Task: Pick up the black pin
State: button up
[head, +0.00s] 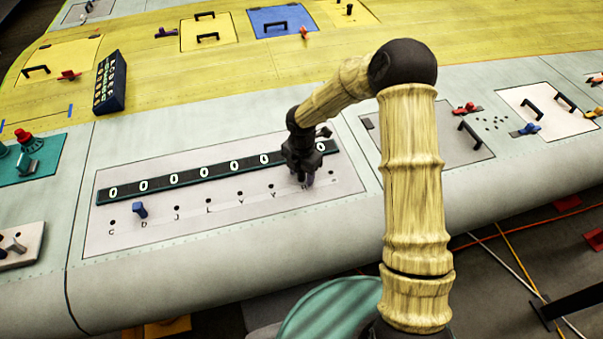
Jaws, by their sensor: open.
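My gripper (307,181) is open and points down over the right end of a row of small dark holes on a pale panel (130,245). I cannot clearly make out a black pin. The area under and between the fingers is dark and partly hidden by the gripper, so I cannot tell whether a pin stands there. A blue pin (139,209) stands in the left part of the same row, near the letter D. Letters are marked along the row below the holes.
A dark strip of white zeros (204,177) runs behind the row. A dark button box (110,84) stands at the back left on the yellow surface. A red knob (24,137) and teal block are at the far left. Handled hatches and a red clamp (467,108) lie to the right.

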grip_shut()
jog(key=shift+r, duration=0.1)
notch_tip(320, 180, up, 10)
jog(key=b, duration=0.3)
dwell(0.3)
dwell(0.4)
